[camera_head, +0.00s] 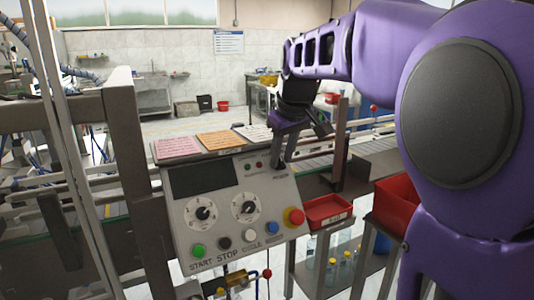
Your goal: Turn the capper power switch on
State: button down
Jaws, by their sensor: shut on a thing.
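The grey control panel (179,236) stands in the middle, tilted back and facing me. My gripper (278,163) reaches down from my purple arm to the panel's upper right corner. Its fingers are shut on a small dark part there, which I take to be the capper power switch (280,168). The fingers cover most of it, and its on or off position cannot be told. Two small indicator lights (252,166) sit just left of my gripper.
The panel also carries a dark display (202,177), two dials (201,213), a row of buttons (223,244) and a red emergency knob (294,216). Coloured note sheets (219,140) lie along its top. A red tray (328,210) is close on the right. A conveyor runs behind.

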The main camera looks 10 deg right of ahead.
jog(key=shift+d+r+m+g+y+p, duration=0.15)
jog(key=shift+m+y+p, duration=0.2)
jog(key=shift+m+p, duration=0.2)
jog(key=shift+d+r+m+g+y+p, duration=0.15)
jog(key=shift+m+y+p, duration=0.25)
jog(key=shift+p, duration=0.25)
jog(key=m+y+p, duration=0.1)
jog(key=m, duration=0.1)
jog(key=m+y, duration=0.1)
jog(key=shift+w+d+f+m+y+p, duration=0.1)
jog(key=shift+f+m+y+p, duration=0.15)
jog(key=shift+f+m+p, duration=0.15)
jog(key=c, duration=0.9)
grip_release()
jog(key=p+v, duration=0.1)
jog(key=v, duration=0.7)
jog(key=p+v, duration=0.1)
jog(key=v, duration=0.8)
jog(key=shift+w+d+r, duration=0.1)
jog(key=shift+d+r, duration=0.1)
jog(key=shift+r, duration=0.1)
